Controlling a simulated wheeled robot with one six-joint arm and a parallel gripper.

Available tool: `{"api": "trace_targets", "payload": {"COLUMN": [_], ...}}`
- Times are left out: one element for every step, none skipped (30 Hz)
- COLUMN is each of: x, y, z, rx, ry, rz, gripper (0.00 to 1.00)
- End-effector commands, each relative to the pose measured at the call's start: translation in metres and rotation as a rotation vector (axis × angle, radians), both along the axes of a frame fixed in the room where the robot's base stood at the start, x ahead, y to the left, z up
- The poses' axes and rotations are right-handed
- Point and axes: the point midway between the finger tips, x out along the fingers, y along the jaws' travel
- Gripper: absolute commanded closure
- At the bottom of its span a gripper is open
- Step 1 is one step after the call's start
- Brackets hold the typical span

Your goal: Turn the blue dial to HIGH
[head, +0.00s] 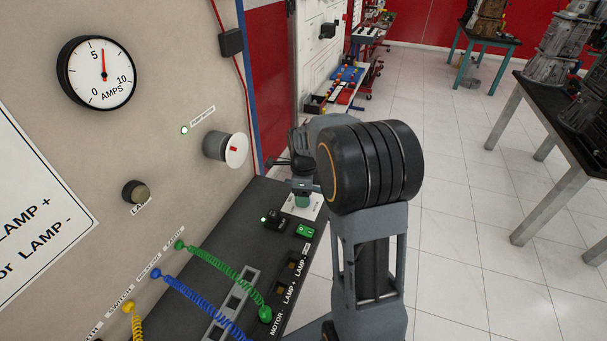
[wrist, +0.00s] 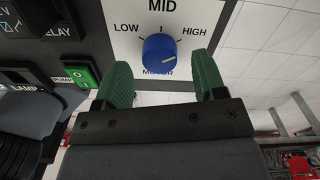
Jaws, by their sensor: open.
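The blue dial (wrist: 158,54) sits on a white label plate (wrist: 120,22) marked LOW, MID and HIGH. A pale pointer line on its face lies toward the lower right in the wrist view. My gripper (wrist: 161,64) is open, with one green finger to the left of the dial and one to the right. Gaps show between the dial and both fingers; I cannot tell whether the fingertips reach its depth. In the head view my gripper (head: 301,193) is over the white plate at the panel's far end, and the dial is hidden.
A green rocker switch (wrist: 81,75) and a black relay block (wrist: 33,15) stand left of the plate. Coiled green (head: 225,272) and blue (head: 200,300) leads cross the black panel. The upright board with an ammeter (head: 97,73) is at left.

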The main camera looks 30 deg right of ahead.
Motion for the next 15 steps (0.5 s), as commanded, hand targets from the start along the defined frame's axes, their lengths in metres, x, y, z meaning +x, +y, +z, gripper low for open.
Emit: {"api": "trace_targets", "payload": {"x": [0.001,0.000,0.001,0.001,0.001,0.001,0.001,0.001,0.001,0.000,0.001,0.001,0.000,0.000,0.000], "y": [0.000,0.000,0.000,0.000,0.000,0.000,0.000,0.000,0.000,0.000,0.000,0.000,0.000,0.000,0.000], "z": [0.010,0.016,0.025,0.031,0.038,0.046,0.053,0.059,0.066,0.072,0.078,0.085,0.089,0.094,0.099], "rx": [-0.002,-0.001,-0.002,-0.001,-0.002,-0.002,-0.002,-0.002,-0.002,-0.001,-0.002,-0.001,-0.001,-0.001,-0.001], "ry": [-0.006,-0.005,-0.007,-0.007,-0.006,-0.007,-0.006,-0.006,-0.006,-0.005,-0.006,-0.005,-0.005,-0.004,-0.005], "rz": [0.000,0.000,0.000,0.000,0.000,0.000,0.000,0.000,0.000,0.000,-0.001,-0.001,-0.001,-0.001,-0.001], "gripper": [0.36,0.36,0.36,0.36,0.36,0.36,0.36,0.36,0.36,0.36,0.36,0.36,0.36,0.36,0.36]}}
